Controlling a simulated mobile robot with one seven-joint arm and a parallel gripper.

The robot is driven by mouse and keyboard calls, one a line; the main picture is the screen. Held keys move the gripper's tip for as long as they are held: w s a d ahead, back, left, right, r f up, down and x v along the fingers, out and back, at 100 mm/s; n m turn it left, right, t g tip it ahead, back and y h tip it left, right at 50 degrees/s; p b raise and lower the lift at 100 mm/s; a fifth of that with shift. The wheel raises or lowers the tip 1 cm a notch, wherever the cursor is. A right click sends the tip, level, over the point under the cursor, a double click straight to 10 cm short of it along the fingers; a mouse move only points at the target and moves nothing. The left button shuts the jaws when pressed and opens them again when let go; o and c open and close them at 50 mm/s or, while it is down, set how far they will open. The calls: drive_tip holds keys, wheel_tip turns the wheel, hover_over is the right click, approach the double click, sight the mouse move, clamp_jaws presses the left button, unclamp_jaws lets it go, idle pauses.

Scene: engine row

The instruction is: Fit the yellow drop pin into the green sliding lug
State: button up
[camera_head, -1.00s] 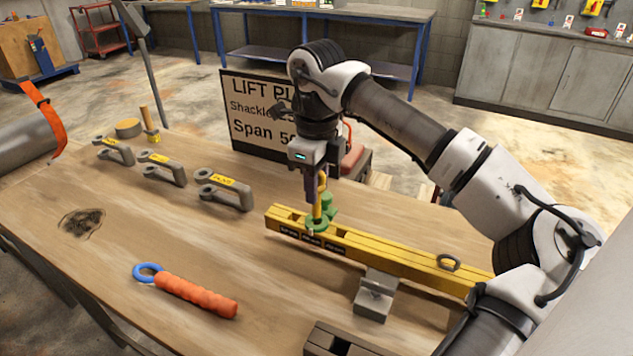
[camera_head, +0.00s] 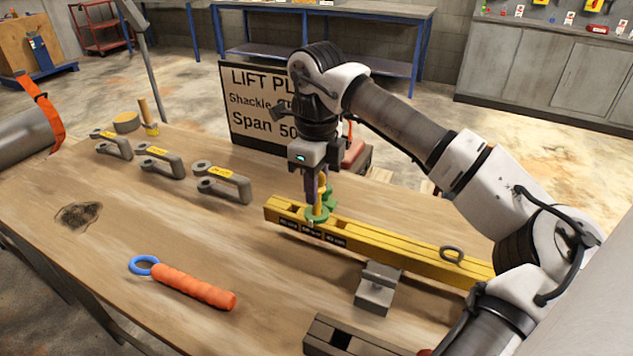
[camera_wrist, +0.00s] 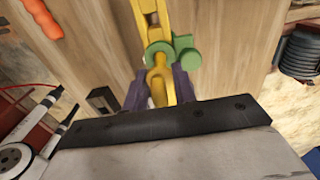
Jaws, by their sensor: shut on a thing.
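My gripper (camera_head: 317,188) is shut on the yellow drop pin (camera_head: 322,181), over the left part of the yellow beam (camera_head: 400,254). The pin also shows between the purple fingers in the wrist view (camera_wrist: 158,80). The green sliding lug (camera_head: 316,214) sits on the beam directly below the fingers, with a round green knob at its side; it also shows in the wrist view (camera_wrist: 184,58). The pin's lower end is at the lug's ring, but I cannot tell how deep it is in it.
Several grey shackles with yellow labels (camera_head: 222,184) lie at the left. An orange-handled tool with a blue ring (camera_head: 195,288) lies in front. A grey block (camera_head: 378,290) stands by the beam, and a lift plan sign (camera_head: 255,115) behind it. The front left tabletop is clear.

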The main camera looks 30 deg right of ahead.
sight(317, 214)
drive_tip(key=shift+f+b, duration=1.35)
drive_tip(key=shift+f, duration=0.4)
drive_tip(key=o, duration=1.1)
drive_tip(key=shift+r, duration=0.15)
drive_tip(key=shift+o, duration=0.2)
drive_tip(key=shift+r, duration=0.1)
drive_tip(key=shift+w+d+r, duration=0.1)
drive_tip(key=shift+r, duration=0.15)
drive_tip(key=r, duration=1.3)
drive_tip(key=shift+a, duration=0.3)
